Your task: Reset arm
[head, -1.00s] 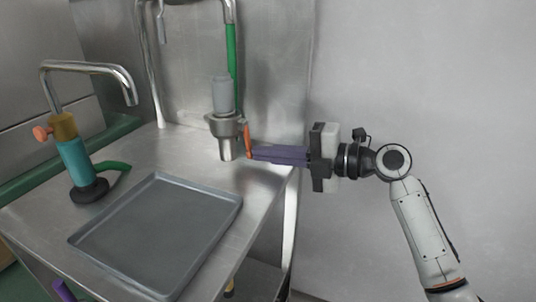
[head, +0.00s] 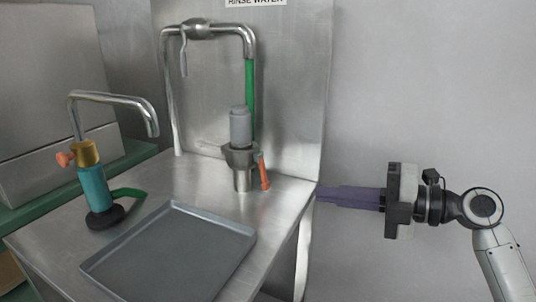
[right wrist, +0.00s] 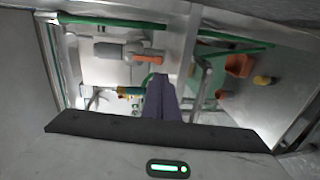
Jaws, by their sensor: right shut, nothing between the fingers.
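My right gripper (head: 322,193) is at the right of the head view, pointing left, with its purple fingers together and empty. Its tips are at the table's right edge, clear of the grinder's orange handle. The fingers also show in the right wrist view (right wrist: 160,98). The bean grinder (head: 241,160), a grey metal body with a grey cylinder on top and an orange handle (head: 263,172), stands upright near the back right of the table. My left gripper is not in view.
A metal table (head: 160,190) carries a grey tray (head: 175,255) at the front. A teal and gold tap (head: 93,190) stands at the left. A tall rinse faucet (head: 203,30) with a green hose stands behind the grinder. A plain wall and free room lie at the right.

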